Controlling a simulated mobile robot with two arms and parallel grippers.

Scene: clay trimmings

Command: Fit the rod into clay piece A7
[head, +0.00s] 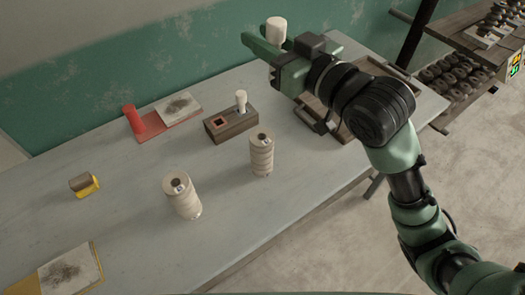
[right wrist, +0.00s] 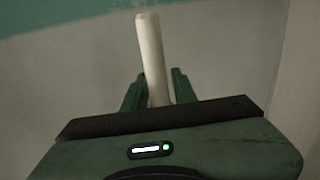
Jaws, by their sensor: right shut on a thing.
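My right gripper (head: 262,42) is raised over the far right part of the table, shut on a white rod (head: 275,30). In the right wrist view the rod (right wrist: 151,55) stands up between the two fingers (right wrist: 157,88) and reaches past their tips. A brown block (head: 229,128) sits on the table below and left of the gripper, apart from it. It has a reddish square opening on its left part and a white peg (head: 241,99) standing at its right. I cannot read any A7 label, so I cannot tell which thing is clay piece A7. My left gripper is not in view.
A wooden tray (head: 345,132) lies under my right arm. A shelf rack (head: 470,60) stands beyond. The table's left middle is mostly clear.

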